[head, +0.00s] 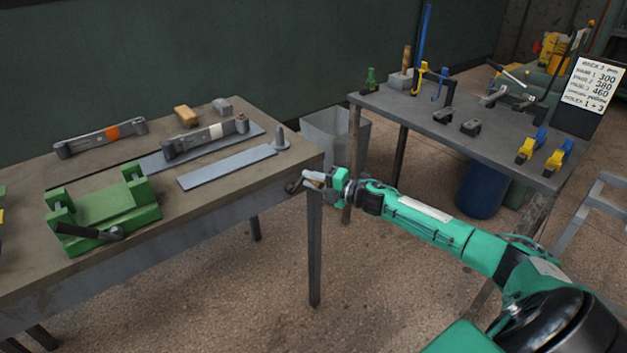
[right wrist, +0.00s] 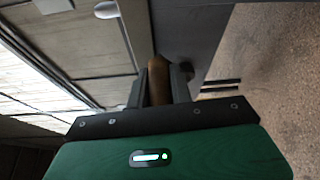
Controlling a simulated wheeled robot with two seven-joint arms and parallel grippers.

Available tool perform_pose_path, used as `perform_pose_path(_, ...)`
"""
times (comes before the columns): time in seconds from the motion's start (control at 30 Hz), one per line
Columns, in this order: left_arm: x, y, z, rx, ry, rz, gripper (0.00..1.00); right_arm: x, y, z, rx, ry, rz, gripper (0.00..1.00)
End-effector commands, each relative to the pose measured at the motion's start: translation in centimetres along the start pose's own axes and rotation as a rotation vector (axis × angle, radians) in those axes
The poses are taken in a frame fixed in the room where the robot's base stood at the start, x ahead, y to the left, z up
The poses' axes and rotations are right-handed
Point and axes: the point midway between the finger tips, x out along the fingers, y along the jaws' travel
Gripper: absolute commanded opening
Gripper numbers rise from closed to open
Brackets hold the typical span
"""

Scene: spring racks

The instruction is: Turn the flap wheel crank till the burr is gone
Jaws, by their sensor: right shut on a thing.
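My right gripper (head: 318,178) is at the right end of the left bench, by its front corner. It is shut on a brown crank handle (right wrist: 158,78), which stands between the two dark fingers in the right wrist view. In the head view a small dark part (head: 293,186) shows at the bench edge beside the gripper; the fingers and bench hide most of the crank. I cannot make out the flap wheel's face or a burr. A grey plate (head: 225,167) lies flat on the bench near a short grey post (head: 280,138). My left gripper is not in view.
A grey bin (head: 338,135) stands behind my gripper. A second table (head: 420,118) with clamps is at right.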

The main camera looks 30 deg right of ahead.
Motion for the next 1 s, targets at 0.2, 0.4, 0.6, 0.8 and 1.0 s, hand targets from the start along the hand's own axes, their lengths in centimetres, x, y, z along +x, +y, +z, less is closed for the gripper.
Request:
perform_pose_path(0.2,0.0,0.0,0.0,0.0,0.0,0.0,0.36,0.2,0.6,0.0,-0.001,0.001,0.011,0.37)
perform_pose_path(0.4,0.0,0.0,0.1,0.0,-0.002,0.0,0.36,0.1,0.3,-0.1,0.001,0.002,0.007,0.43)
perform_pose_path(0.6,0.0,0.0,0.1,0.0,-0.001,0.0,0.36,0.1,0.2,-0.1,0.001,0.002,0.004,0.43)
perform_pose_path(0.8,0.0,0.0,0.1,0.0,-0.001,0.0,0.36,-0.4,0.0,0.0,0.001,0.001,0.002,0.43)
perform_pose_path(1.0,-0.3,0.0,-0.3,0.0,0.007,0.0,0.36,-2.4,-0.1,-0.1,0.002,0.002,0.0,0.43)
